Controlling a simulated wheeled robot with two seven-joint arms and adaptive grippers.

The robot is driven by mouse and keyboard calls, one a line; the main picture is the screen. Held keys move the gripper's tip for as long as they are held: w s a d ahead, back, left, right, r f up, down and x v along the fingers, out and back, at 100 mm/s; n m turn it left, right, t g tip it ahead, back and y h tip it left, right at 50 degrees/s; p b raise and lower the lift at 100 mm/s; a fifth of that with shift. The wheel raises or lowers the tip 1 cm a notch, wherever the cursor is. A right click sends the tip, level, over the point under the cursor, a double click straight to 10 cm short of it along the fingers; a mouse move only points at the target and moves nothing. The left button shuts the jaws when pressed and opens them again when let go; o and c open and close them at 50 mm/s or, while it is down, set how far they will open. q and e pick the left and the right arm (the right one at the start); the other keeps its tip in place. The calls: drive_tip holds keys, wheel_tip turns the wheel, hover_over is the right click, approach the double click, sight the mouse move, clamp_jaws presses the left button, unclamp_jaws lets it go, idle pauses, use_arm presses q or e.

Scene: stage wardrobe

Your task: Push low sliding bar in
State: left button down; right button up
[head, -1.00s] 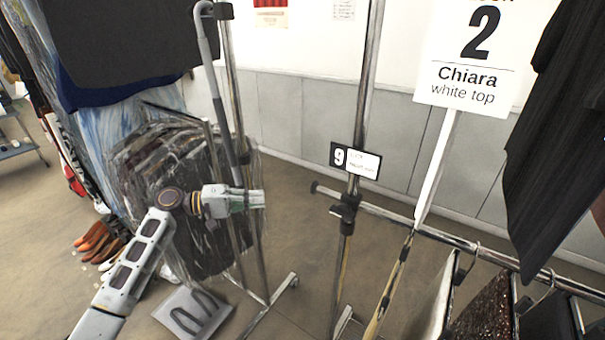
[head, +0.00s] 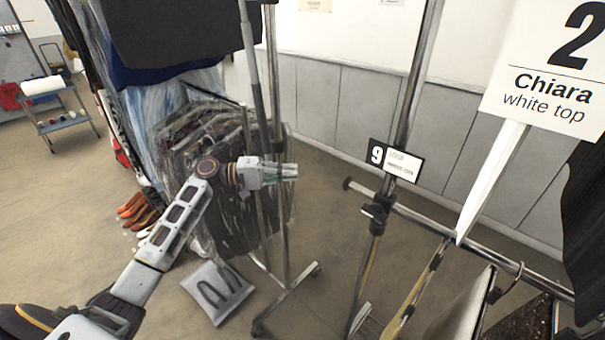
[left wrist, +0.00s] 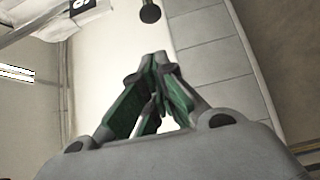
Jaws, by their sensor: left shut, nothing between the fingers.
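The low sliding bar (head: 460,237) is a horizontal chrome tube on the right-hand rack in the head view. It runs through a black clamp (head: 378,210) on the upright, and its short left end (head: 348,184) carries a dark round cap. A dark round end cap (left wrist: 150,12) also shows at the top of the left wrist view, beyond my fingers. My left gripper (head: 292,171) is shut and empty, left of the bar's end and apart from it. Its green-padded fingertips meet in the left wrist view (left wrist: 158,62). My right gripper is not in view.
A black number 9 tag (head: 396,160) hangs on the upright above the bar. A white number 2 sign (head: 545,105) and hanging garments crowd the right. Another rack with plastic-covered clothes (head: 205,140) stands behind my left arm. A grey pad (head: 217,290) and shoes (head: 140,211) lie on the floor.

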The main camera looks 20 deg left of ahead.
sight(343, 185)
use_arm(q)
drive_tip(key=s+d+p+x, duration=0.1)
drive_tip(key=s+p+x, duration=0.1)
drive_tip(key=x, duration=1)
drive_tip(key=shift+s+d+p, duration=0.15)
drive_tip(key=shift+s+p, duration=0.2)
drive_tip(key=shift+p, duration=0.25)
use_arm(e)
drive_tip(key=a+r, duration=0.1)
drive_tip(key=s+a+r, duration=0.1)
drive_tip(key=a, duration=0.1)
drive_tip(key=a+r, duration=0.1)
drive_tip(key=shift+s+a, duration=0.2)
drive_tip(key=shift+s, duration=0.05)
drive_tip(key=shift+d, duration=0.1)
use_arm(q)
drive_tip(key=d, duration=0.1)
drive_tip(key=s+d, duration=0.1)
drive_tip(key=d, duration=0.2)
drive_tip(key=shift+s+d+p, duration=0.1)
drive_tip(key=shift+s+p, duration=0.25)
drive_tip(key=shift+s, duration=0.05)
drive_tip(key=v, duration=1.2)
drive_tip(key=shift+w, duration=0.15)
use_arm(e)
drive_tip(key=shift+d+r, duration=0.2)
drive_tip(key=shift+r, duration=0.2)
